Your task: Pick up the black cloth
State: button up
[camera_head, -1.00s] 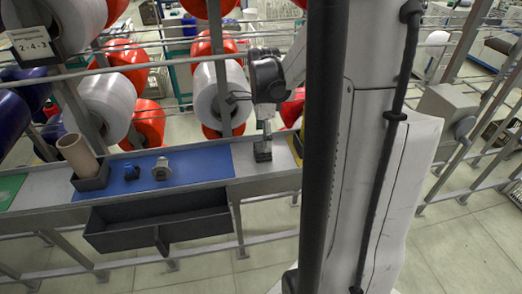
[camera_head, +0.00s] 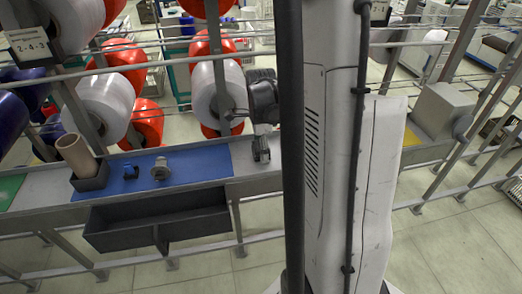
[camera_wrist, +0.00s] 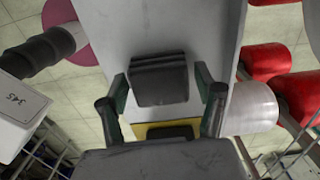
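The black cloth (camera_wrist: 158,82) is a dark folded pad on the grey shelf, in the upper middle of the wrist view. My gripper (camera_wrist: 160,74) is open, with one finger to the left and one to the right of the cloth. Narrow gaps show between the fingers and the cloth; contact cannot be seen. In the head view my gripper (camera_head: 261,152) points down at the shelf, just right of the blue mat. There it hides most or all of the cloth.
The shelf (camera_head: 215,188) carries a blue mat (camera_head: 205,160) with a grey fitting (camera_head: 161,170), a small blue part (camera_head: 130,172) and a brown tube (camera_head: 76,152). A yellow mat (camera_wrist: 183,131) with a dark item lies near the cloth. Yarn bobbins (camera_head: 218,92) stand behind.

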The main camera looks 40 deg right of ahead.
aim_at(257, 147)
jog(key=c, duration=0.9)
jog(key=shift+r, duration=0.1)
jog(key=shift+r, duration=0.45)
jog(key=r, duration=0.2)
jog(key=a+r, duration=0.1)
jog(key=shift+w+a+r, duration=0.15)
jog(key=shift+w+r, duration=0.05)
jog(key=shift+r, duration=0.15)
jog(key=w+a+r, duration=0.1)
jog(key=a+r, duration=0.1)
jog(key=a, duration=0.1)
jog(key=w+a+r, duration=0.1)
jog(key=a+r, duration=0.1)
jog(key=a, duration=0.1)
jog(key=w+a+r+b, duration=0.1)
jog(key=a+r, duration=0.1)
jog(key=a, duration=0.1)
jog(key=shift+w+a+r, duration=0.1)
jog(key=shift+w+a, duration=0.15)
jog(key=shift+a, duration=0.15)
